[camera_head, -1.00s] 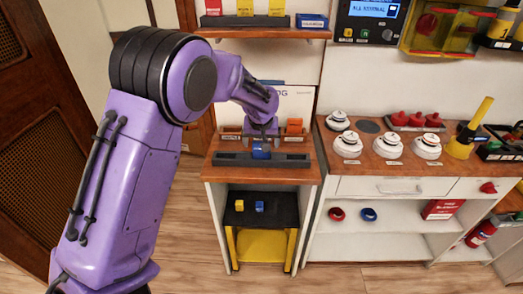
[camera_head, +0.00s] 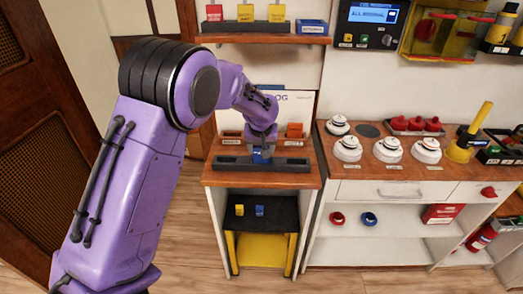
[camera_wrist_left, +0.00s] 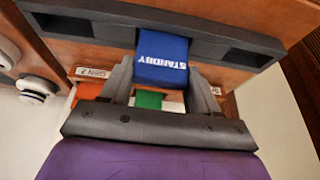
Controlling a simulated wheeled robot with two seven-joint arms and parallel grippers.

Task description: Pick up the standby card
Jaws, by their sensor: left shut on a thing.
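The blue standby card (camera_wrist_left: 162,58), with STANDBY in white letters, is between the two fingers of my left gripper (camera_wrist_left: 160,85) in the left wrist view. The fingers are shut on its sides. In the head view, the card (camera_head: 262,156) shows small and blue under my left gripper (camera_head: 263,147), at the middle of a dark slotted rack (camera_head: 230,162). The rack also shows in the left wrist view (camera_wrist_left: 95,25), with a slot on each side of the card. I cannot tell whether the card's lower end is clear of its slot. My right gripper is not in view.
An orange block (camera_head: 294,130) stands behind the rack on the wooden counter (camera_head: 225,178). White round detectors (camera_head: 388,149) stand on the counter to the right. A shelf (camera_head: 264,38) with several cards is above. Yellow and blue blocks are below.

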